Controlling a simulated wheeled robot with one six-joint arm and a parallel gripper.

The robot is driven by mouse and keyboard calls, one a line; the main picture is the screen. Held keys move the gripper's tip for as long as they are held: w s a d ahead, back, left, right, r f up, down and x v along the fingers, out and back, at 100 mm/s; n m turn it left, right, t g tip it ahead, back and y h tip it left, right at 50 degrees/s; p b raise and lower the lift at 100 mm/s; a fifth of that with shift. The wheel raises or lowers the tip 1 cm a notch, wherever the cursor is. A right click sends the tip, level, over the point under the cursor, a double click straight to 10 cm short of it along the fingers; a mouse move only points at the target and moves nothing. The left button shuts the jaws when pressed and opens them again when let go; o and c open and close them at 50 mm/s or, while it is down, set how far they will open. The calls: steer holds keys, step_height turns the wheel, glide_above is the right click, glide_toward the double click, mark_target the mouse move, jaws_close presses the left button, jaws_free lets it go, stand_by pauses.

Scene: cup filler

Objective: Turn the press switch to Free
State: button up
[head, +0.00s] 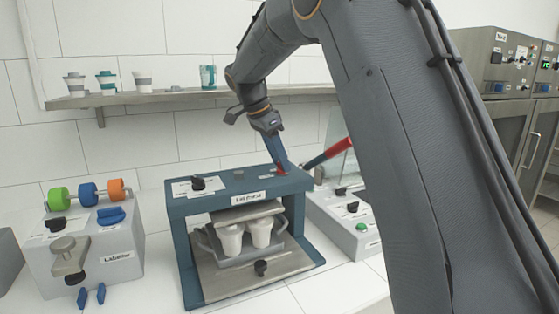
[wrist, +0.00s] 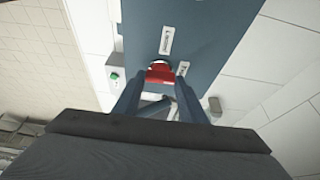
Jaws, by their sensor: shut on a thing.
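The blue-grey press (head: 185,240), labelled something like "Lid Press", stands on the white counter. My gripper (head: 280,166) reaches down to the right side of its top. In the wrist view my gripper (wrist: 160,88) has its two fingers on either side of a small red switch (wrist: 160,72) on the press top (wrist: 205,25), shut on it. Two small white labels sit beside the red switch; I cannot read them. In the head view the fingers mostly hide the switch. A black knob (head: 198,184) on a white plate is at the top left of the press.
A red handle (head: 328,152) slants up just right of my gripper. White cups (head: 262,232) stand inside the press. A grey control box (head: 345,222) stands at the right, and the labeller (head: 95,245) at the left. A shelf (head: 170,98) with cups runs behind.

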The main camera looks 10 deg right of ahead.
stand_by(0.3)
steer(key=o, duration=1.1)
steer(key=shift+c, duration=0.2)
steer(key=shift+r, duration=0.1)
steer(key=b+v, duration=0.1)
steer(key=v, duration=0.6)
steer(key=shift+r+b, duration=0.3)
steer(key=shift+b, duration=0.1)
steer(key=shift+a, duration=0.15)
